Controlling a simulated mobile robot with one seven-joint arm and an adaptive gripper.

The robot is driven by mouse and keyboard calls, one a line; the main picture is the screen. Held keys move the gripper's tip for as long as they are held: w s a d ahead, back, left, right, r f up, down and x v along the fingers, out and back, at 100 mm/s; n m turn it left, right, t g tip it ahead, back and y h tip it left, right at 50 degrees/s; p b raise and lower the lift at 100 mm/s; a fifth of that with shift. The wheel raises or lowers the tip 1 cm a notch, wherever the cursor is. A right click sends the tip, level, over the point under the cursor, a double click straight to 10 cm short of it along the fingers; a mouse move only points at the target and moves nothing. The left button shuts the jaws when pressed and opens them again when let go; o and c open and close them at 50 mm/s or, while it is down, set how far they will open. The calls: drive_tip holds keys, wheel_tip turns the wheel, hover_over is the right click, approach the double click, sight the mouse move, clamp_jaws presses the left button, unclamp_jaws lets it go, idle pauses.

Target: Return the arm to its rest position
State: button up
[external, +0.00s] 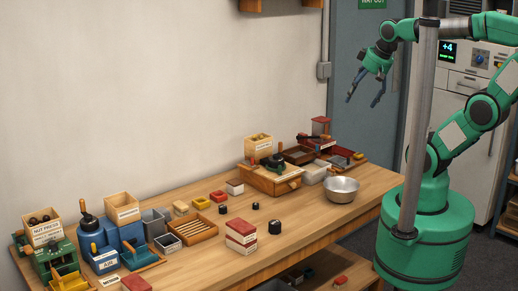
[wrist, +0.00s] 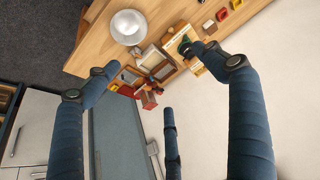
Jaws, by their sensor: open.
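My green arm stands at the right of the external view, beside the bench. My gripper (external: 367,92) is held high, above and behind the far right end of the workbench (external: 325,215). Its dark fingers are spread apart and point down, with nothing between them. In the wrist view the open fingers of my gripper (wrist: 155,70) frame the bench end far below, and it touches nothing there.
A metal bowl (external: 341,189) sits near the bench's right end, beside wooden trays (external: 345,160). A nut box (external: 42,229) and a blue machine (external: 103,247) stand at the left. A grey post (external: 421,120) rises close to my arm. A white cabinet (external: 452,103) stands behind.

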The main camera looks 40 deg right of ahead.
drive_tip(key=shift+s+d, duration=0.4)
drive_tip(key=shift+s, duration=0.1)
wheel_tip(320, 180, down, 5)
drive_tip(key=b, duration=0.4)
drive_tip(key=shift+r+b, duration=0.15)
drive_tip(key=shift+b, duration=0.2)
